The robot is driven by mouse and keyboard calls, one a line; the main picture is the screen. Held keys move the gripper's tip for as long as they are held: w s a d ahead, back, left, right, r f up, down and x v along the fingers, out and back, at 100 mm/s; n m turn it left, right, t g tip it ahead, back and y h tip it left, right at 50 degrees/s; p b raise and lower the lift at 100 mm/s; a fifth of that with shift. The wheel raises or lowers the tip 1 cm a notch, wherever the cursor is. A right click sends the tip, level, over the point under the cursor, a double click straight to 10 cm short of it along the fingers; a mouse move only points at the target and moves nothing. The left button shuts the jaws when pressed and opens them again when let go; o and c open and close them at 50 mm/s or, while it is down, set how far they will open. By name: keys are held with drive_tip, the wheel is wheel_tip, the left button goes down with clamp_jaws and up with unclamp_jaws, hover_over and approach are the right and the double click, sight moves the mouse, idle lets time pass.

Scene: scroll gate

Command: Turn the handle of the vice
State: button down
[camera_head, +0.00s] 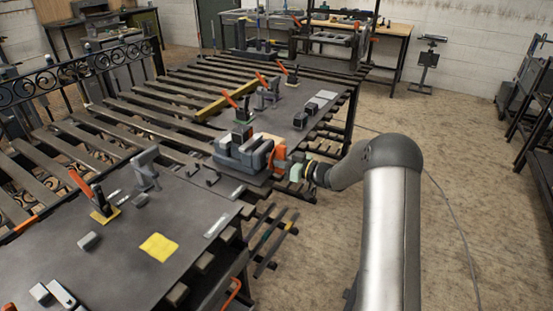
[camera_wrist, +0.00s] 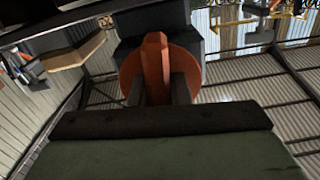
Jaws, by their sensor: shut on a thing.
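The grey vice (camera_head: 240,152) sits on the dark slatted bench, near the middle of the head view. Its orange handle (camera_head: 277,158) is on the right side of the vice. In the wrist view the handle (camera_wrist: 155,65) is an upright orange bar in front of an orange disc, with the dark vice body (camera_wrist: 200,18) behind it. My gripper (camera_head: 290,168) reaches the handle from the right. In the wrist view its two dark fingers (camera_wrist: 157,90) stand on either side of the orange bar and are shut on it.
Orange-handled clamps (camera_head: 240,108) stand on the bench behind the vice. A black scroll gate (camera_head: 85,78) is at the left. The floor (camera_head: 460,150) to the right is mostly clear.

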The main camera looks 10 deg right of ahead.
drive_tip(key=shift+d+f, duration=0.1)
drive_tip(key=c, duration=1.4)
unclamp_jaws()
drive_tip(key=shift+o, duration=0.2)
drive_tip(key=shift+s, duration=0.1)
drive_tip(key=b+v, duration=0.2)
drive_tip(key=v, duration=1.5)
drive_tip(key=shift+d, duration=0.15)
drive_tip(key=shift+s, duration=0.1)
wheel_tip(320, 180, up, 7)
drive_tip(key=a+m+t+h, duration=0.1)
drive_tip(key=a+m+h, duration=0.3)
drive_tip(key=h, duration=0.9)
drive_tip(key=s+a+f+m+g, duration=0.1)
drive_tip(key=s+a+g, duration=0.2)
drive_tip(key=s, duration=0.8)
drive_tip(key=s+a+f+m+g, duration=0.1)
drive_tip(key=s+g, duration=0.4)
drive_tip(key=s, duration=0.7)
drive_tip(key=s+a+f+m+g+p, duration=0.1)
drive_tip(key=s+a+g, duration=0.3)
drive_tip(key=s, duration=0.8)
drive_tip(key=shift+a+f+m+h, duration=0.45)
drive_tip(key=shift+a+m, duration=0.25)
drive_tip(key=shift+a, duration=0.35)
